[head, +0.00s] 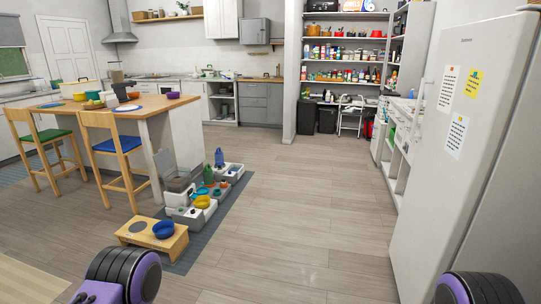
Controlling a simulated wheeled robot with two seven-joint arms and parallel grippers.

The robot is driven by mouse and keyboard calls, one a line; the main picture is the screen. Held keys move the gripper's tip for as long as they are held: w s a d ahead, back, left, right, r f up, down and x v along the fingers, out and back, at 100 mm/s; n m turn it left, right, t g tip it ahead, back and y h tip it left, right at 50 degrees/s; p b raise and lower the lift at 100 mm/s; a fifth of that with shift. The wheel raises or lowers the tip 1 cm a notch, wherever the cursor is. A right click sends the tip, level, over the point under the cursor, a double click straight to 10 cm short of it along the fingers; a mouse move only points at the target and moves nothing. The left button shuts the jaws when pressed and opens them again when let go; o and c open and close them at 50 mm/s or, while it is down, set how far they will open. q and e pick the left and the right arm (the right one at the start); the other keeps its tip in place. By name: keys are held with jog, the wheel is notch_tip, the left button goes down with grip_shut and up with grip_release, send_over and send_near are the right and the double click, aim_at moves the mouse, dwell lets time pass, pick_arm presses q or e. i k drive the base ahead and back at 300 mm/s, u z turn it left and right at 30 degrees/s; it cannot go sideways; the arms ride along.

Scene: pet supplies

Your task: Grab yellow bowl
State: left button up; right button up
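A small yellow bowl (202,202) sits among pet supplies on a low grey-and-white unit (181,213) on the floor, left of centre. Teal and orange items stand close behind it. It is some distance ahead of me. Parts of my arms, purple and black, show at the bottom left and bottom right edges. Neither gripper's fingers show, so I cannot see whether they are open or shut.
A low wooden stand (140,238) with a blue bowl (164,230) is nearer to me. A wooden-topped island (140,107) with chairs stands left, a white fridge (448,160) right. The wooden floor (300,215) between them is clear.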

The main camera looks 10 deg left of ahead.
aim_at(202, 202)
jog(key=u, duration=0.25)
jog(key=i, duration=2.7)
jog(key=u, duration=0.6)
jog(key=i, duration=2.4)
jog(key=u, duration=0.15)
